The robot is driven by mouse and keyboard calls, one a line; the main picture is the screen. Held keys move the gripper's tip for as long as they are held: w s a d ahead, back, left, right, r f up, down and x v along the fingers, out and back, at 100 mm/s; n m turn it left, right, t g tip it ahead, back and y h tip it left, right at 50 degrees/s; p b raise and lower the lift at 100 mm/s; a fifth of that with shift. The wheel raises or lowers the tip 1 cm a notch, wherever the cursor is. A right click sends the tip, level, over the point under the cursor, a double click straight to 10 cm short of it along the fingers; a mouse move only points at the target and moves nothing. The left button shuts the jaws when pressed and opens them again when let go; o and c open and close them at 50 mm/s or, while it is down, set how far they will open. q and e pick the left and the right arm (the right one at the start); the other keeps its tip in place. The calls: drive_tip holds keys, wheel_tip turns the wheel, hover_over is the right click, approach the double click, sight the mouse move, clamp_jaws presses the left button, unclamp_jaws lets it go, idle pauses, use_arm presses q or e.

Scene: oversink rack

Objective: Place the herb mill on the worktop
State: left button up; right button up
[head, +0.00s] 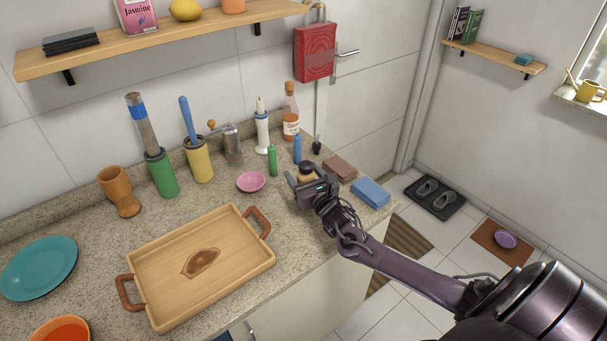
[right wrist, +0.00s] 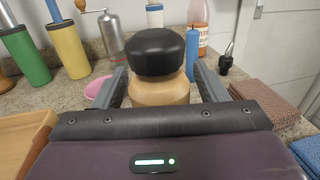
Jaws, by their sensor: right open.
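The herb mill, which I take to be the squat one with a round black cap and pale wooden body, is near the front right of the worktop in the head view (head: 306,168) and large in the right wrist view (right wrist: 158,52). My right gripper (head: 308,181) is open, with one finger on each side of the mill's wooden body. The fingers look apart from it, though contact is hard to judge. The mill looks upright; its base is hidden behind my gripper. The speckled stone worktop (head: 225,191) lies beneath and around. My left gripper is not in view.
A green bottle (head: 272,160), blue bottle (head: 297,149) and pink bowl (head: 250,181) stand close behind and left. Brown (head: 340,168) and blue (head: 371,192) cloths lie right. A wooden tray (head: 163,318) is left. A metal crank grinder (head: 232,145) stands by the wall.

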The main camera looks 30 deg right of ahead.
drive_tip(key=shift+r, duration=0.15)
drive_tip(key=s+a+b, duration=0.1)
drive_tip(key=s, duration=1.1)
drive_tip(key=shift+a+b, duration=0.2)
drive_tip(key=shift+b, duration=0.1)
